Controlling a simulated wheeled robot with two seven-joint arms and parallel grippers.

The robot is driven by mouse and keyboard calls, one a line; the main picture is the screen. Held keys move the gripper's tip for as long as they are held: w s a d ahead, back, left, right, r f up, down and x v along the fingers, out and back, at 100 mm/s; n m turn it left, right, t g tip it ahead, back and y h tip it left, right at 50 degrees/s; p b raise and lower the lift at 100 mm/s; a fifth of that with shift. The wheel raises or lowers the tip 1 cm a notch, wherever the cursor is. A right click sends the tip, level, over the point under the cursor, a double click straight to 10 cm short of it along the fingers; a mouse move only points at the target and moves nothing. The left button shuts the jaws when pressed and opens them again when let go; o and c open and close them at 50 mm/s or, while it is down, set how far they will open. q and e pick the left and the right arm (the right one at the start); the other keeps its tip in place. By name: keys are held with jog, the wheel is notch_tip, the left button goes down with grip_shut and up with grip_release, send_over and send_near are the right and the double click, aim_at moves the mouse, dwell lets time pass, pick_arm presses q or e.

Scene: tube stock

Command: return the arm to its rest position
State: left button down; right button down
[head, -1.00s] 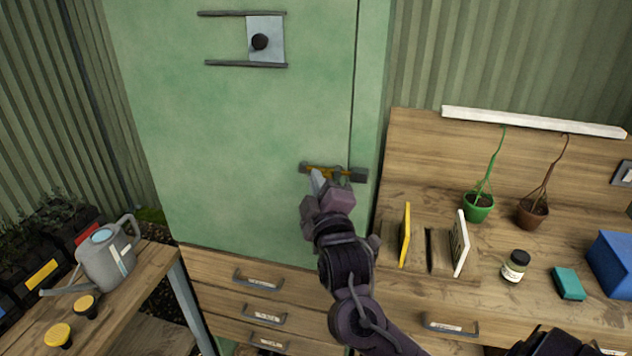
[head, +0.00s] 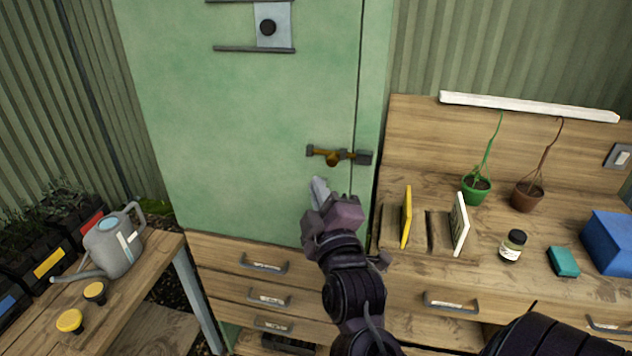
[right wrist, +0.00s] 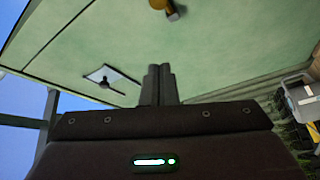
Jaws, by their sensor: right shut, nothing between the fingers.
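My right gripper (head: 319,188) is shut and empty. It is in front of the green cabinet door (head: 240,120), below and a little left of the brass bolt latch (head: 335,157), and apart from it. The bolt lies across the seam between the door and its frame. In the right wrist view the shut fingers (right wrist: 158,84) point toward the green door, with the brass knob (right wrist: 159,4) at the top edge. My left gripper is not in view.
Drawers with grey handles (head: 264,265) lie below the door. The right bench holds potted plants (head: 476,190), upright books (head: 406,217), a jar (head: 513,245) and a blue box (head: 610,243). A watering can (head: 112,245) stands on the left bench.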

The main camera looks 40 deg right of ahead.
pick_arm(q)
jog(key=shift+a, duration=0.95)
